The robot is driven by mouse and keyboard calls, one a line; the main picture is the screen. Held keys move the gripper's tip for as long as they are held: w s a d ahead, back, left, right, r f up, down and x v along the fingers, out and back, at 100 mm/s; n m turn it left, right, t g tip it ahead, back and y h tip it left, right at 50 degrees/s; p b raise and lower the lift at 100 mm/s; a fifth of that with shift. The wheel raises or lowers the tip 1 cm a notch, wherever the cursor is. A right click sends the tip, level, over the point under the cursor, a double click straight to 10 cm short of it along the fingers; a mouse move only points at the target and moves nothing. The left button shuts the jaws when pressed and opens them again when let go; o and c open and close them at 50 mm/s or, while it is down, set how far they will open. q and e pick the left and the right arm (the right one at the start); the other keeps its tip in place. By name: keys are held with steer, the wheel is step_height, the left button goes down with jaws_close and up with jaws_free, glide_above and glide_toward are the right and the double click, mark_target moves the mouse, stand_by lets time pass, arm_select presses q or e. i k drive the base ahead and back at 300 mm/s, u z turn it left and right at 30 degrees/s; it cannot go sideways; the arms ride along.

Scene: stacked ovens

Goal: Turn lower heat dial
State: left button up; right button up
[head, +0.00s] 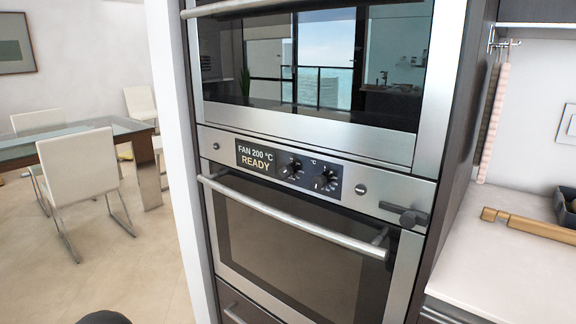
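The lower oven (300,230) is set in a tall cabinet under another oven. Its steel control panel has a dark display (255,158) reading "FAN 200 °C READY". Right of the display are two dark dials with white marks: a left dial (291,166) and a right dial (325,179), the right one near a "°C" mark. I cannot tell their exact settings. A dark lever-shaped part (405,215) sticks out at the panel's right end. The oven door is shut. Neither of my grippers shows in the head view.
A long steel handle bar (290,215) runs across the lower door, below the dials. The upper oven (310,70) is shut. A white counter (490,250) with a wooden object (525,223) is at right. A chair (80,170) and glass table stand at left.

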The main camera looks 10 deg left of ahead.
mark_target(319, 181)
steer(key=u, duration=0.6)
steer(key=i, duration=0.15)
steer(key=z, duration=2.55)
steer(key=k, duration=1.2)
steer(key=u, duration=0.65)
steer(key=i, duration=0.7)
steer(key=z, duration=0.15)
